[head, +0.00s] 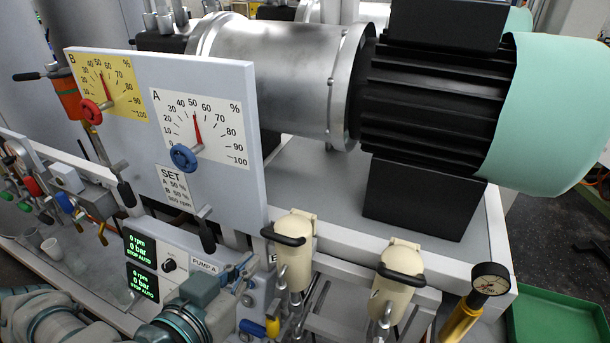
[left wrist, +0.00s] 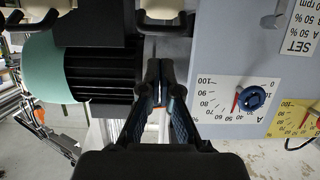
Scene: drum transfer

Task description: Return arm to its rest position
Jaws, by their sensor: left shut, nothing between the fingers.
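My left gripper (left wrist: 160,72) shows in the left wrist view with its two dark fingers together and nothing between them. In that view it points past the grey dial panel (left wrist: 215,62) and the motor (left wrist: 100,55); I cannot tell how far it is from either. In the head view, grey and teal links of my arm show along the bottom left edge, but I cannot make out the fingers there. My right gripper is not in view.
The dial panel (head: 235,84) carries dial A with a blue knob (head: 185,158) and yellow dial B with a red knob (head: 91,110). A large motor (head: 435,105) stands behind. Two beige black-handled units (head: 293,255) and a gauge (head: 490,284) stand in front. A green tray (head: 560,320) lies right.

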